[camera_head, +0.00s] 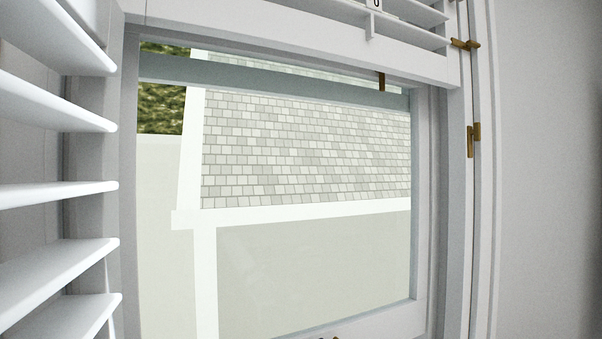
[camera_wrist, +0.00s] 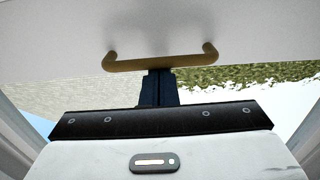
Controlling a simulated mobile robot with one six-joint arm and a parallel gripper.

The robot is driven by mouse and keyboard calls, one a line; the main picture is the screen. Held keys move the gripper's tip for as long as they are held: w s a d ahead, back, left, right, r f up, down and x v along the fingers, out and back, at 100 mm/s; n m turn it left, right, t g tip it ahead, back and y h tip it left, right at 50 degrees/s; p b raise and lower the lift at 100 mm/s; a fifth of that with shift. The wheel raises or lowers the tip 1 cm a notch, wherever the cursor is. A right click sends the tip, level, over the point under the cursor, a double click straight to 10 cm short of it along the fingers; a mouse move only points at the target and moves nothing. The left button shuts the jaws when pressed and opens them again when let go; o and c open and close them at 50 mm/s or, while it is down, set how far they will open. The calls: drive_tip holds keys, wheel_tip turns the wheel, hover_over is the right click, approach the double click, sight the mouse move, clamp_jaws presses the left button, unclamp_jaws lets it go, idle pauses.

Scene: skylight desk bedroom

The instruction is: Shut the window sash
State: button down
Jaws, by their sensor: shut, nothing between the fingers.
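The window sash (camera_head: 405,318) is a pale frame around a large pane in the head view, with its bottom rail at the lower edge of the picture. In the wrist view the white sash rail (camera_wrist: 60,35) fills the top. A brass bar handle (camera_wrist: 190,60) is fixed to that rail. My gripper (camera_wrist: 158,72) is shut, its dark fingers together with their tips at the middle of the handle. Nothing is between them. I cannot tell whether the tips touch the bar. My gripper is not clearly visible in the head view.
White louvred shutters (camera_head: 50,190) stand open at the left, with another louvred panel (camera_head: 400,8) along the top. Brass hinges (camera_head: 474,139) sit on the right frame. Plain wall (camera_head: 550,170) lies to the right. A tiled roof (camera_head: 305,150) shows outside.

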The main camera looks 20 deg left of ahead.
wheel_tip(320, 180, down, 5)
drive_tip(key=b, duration=0.3)
drive_tip(key=shift+r, duration=0.15)
drive_tip(key=shift+f, duration=1.2)
drive_tip(key=shift+r+p, duration=0.35)
drive_tip(key=shift+r, duration=0.35)
drive_tip(key=v, duration=0.9)
idle(0.5)
